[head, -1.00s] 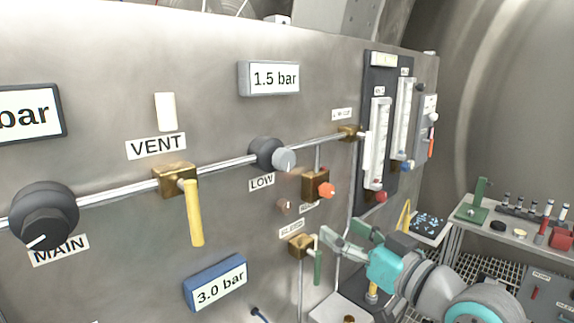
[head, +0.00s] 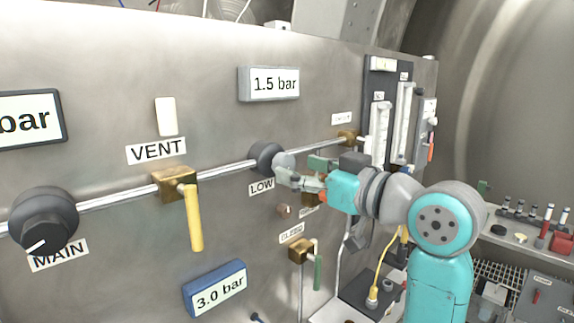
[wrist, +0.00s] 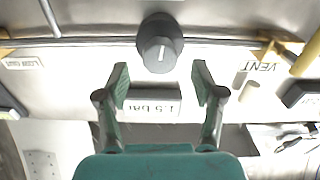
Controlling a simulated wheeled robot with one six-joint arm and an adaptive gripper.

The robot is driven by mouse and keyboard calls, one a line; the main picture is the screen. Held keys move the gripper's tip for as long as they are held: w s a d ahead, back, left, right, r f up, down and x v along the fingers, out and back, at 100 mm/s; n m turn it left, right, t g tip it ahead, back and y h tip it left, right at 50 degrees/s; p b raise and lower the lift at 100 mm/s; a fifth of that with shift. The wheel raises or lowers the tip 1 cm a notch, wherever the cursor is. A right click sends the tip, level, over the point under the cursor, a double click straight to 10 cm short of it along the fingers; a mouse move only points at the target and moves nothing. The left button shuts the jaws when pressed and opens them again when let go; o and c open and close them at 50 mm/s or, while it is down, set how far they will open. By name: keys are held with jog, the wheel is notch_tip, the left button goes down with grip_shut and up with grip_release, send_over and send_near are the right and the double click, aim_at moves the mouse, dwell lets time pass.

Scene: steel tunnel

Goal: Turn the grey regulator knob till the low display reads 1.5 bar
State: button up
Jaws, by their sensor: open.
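The grey regulator knob (head: 284,161) sits on its dark round body (head: 264,157) on the pipe, above the LOW label (head: 261,187). The low display (head: 271,83) above it reads 1.5 bar. My gripper (head: 298,172) is at the knob's right side in the head view and partly covers it. In the wrist view the knob (wrist: 158,54) lies ahead of the open fingers (wrist: 160,84), centred between them, with a white mark on its face. Nothing is between the fingertips. The low display (wrist: 153,106) appears upside down there.
The yellow VENT lever (head: 194,215) hangs left of the knob. The black MAIN knob (head: 44,218) is farther left. A blue display (head: 216,288) reads 3.0 bar. Flow tubes (head: 380,130) stand right. A bench with tools (head: 525,240) stands at the far right.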

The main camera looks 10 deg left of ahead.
aim_at(288, 165)
jog(key=shift+x, duration=2.05)
jog(key=c, duration=1.1)
